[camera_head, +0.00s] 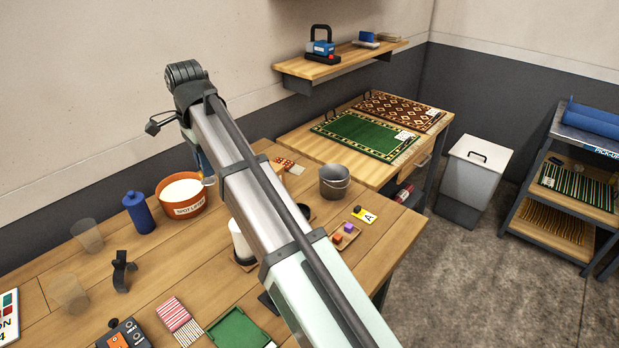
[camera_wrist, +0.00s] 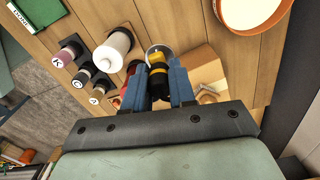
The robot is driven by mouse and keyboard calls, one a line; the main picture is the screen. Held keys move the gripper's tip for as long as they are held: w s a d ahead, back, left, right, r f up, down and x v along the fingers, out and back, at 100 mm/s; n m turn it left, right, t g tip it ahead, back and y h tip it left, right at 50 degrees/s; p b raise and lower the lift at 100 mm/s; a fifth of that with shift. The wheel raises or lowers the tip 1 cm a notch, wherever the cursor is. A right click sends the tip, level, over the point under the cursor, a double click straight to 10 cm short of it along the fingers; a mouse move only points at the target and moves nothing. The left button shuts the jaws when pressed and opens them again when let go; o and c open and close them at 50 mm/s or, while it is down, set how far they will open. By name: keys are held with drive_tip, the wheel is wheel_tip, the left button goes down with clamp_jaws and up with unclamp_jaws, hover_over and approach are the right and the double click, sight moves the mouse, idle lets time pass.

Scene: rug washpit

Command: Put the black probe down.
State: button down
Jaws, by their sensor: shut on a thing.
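My gripper (camera_wrist: 162,72) shows in the wrist view with its two blue fingers closed on a black thing with a yellow band, which I take to be the black probe (camera_wrist: 158,82). A clear, round, glass-like shape sits at its far end; I cannot tell whether it belongs to the probe. The probe is above the wooden table (camera_wrist: 190,40); any contact below it is hidden. In the head view my arm covers most of the gripper; a little blue shows beside the orange tub (camera_head: 182,208).
A white bottle (camera_wrist: 113,48) and lettered round pots (camera_wrist: 84,75) are close left of the gripper in the wrist view. The head view shows a blue bottle (camera_head: 139,213), a black cradle-like piece (camera_head: 123,272), clear cups (camera_head: 88,235) and a metal bucket (camera_head: 334,182). Bare table lies around the cradle-like piece.

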drive_tip(key=shift+w+r, duration=0.15)
drive_tip(key=shift+r, duration=0.75)
drive_tip(key=w+d, duration=2.7)
drive_tip(key=shift+s+f, duration=0.2)
drive_tip(key=shift+f, duration=10.55)
drive_tip(key=shift+f, duration=0.15)
drive_tip(key=c, duration=0.9)
unclamp_jaws()
drive_tip(key=shift+c, duration=0.2)
